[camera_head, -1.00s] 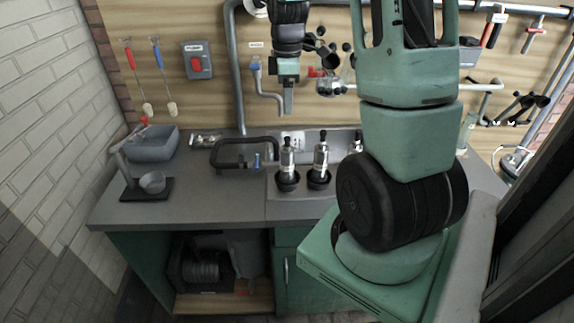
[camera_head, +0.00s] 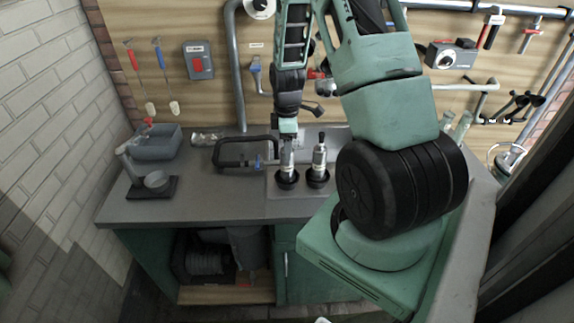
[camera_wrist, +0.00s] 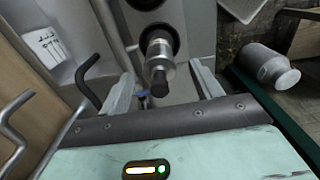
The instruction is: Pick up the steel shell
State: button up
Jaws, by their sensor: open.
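A steel shell (camera_head: 287,164) with a black top stands upright in a black cup on the counter. My gripper (camera_head: 288,139) is directly above it, pointing down, with its fingers open around the shell's upper part. In the wrist view the shell (camera_wrist: 158,55) shows between the two spread fingers of my gripper (camera_wrist: 165,88), with a gap visible on each side. A second similar steel shell (camera_head: 319,161) stands in its own black cup just to the right. My arm hides the counter further right.
A black-handled frame (camera_head: 235,152) lies just left of the shells. Pipes and tools hang on the back wall. The front-left counter is clear.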

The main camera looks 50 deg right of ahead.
jog(key=shift+f, duration=0.8)
grip_shut()
